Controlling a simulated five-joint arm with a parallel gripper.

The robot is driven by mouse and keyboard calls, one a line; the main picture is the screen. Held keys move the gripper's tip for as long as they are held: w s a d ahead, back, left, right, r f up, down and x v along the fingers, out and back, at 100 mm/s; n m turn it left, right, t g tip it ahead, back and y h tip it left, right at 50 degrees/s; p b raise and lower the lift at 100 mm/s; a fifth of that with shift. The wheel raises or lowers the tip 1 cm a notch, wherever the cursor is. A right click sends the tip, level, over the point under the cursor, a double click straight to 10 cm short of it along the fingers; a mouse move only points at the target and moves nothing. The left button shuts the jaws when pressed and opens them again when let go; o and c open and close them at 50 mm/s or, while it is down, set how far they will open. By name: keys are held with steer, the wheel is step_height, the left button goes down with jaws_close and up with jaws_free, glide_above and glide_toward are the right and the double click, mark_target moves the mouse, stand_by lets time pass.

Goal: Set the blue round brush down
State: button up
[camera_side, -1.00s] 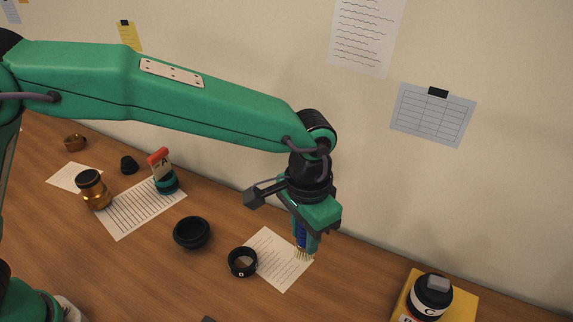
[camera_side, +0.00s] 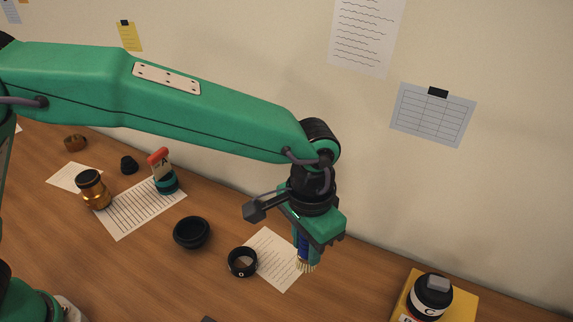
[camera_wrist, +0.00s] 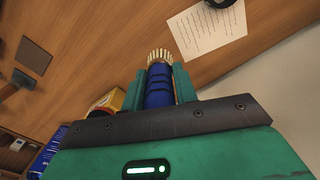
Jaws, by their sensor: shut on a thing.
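My gripper (camera_side: 305,252) is shut on the blue round brush (camera_side: 302,247). The brush points down with its pale bristles lowest, near the right edge of a written sheet (camera_side: 264,251). In the wrist view the blue handle (camera_wrist: 159,88) sits between the two green fingers of my gripper (camera_wrist: 160,80), bristles away from the palm. I cannot tell whether the bristles touch the table.
A jar marked C (camera_side: 431,297) stands on a yellow box (camera_side: 465,306) at right. Bare table lies between brush and box.

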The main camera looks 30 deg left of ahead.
steer(key=s+d+f+n, duration=0.1)
steer(key=s+d+f, duration=0.1)
steer(key=s+d, duration=0.2)
steer(key=shift+s+f+n, duration=0.15)
steer(key=shift+s+n, duration=0.25)
steer(key=shift+s, duration=0.8)
steer(key=shift+f, duration=4)
steer(key=shift+f, duration=0.1)
steer(key=o, duration=1)
steer(key=shift+c, duration=0.2)
step_height(320, 180, up, 12)
